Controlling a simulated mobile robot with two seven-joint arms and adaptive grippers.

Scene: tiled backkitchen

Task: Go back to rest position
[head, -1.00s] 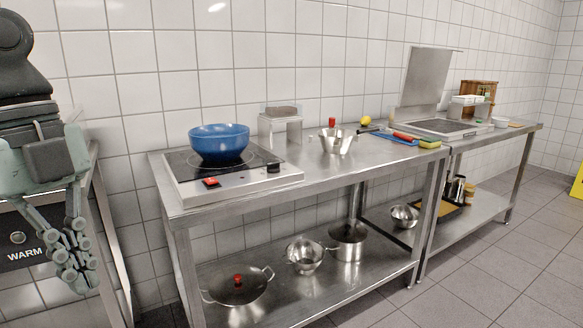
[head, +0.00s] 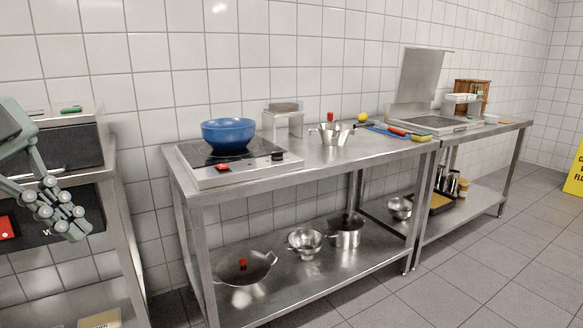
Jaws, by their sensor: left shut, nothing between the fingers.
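My left gripper (head: 68,222) is at the left edge of the head view, its fingers shut and empty. It hangs in front of a dark-fronted appliance and is apart from the steel table. My right gripper is out of view. A blue bowl (head: 228,134) sits on the hot plate (head: 240,167) on the table.
The steel table (head: 330,168) holds a metal pot (head: 334,135) and a cutting board (head: 388,131). A yellow floor sign (head: 575,175) stands at the right. Tiled floor (head: 440,280) in front is clear.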

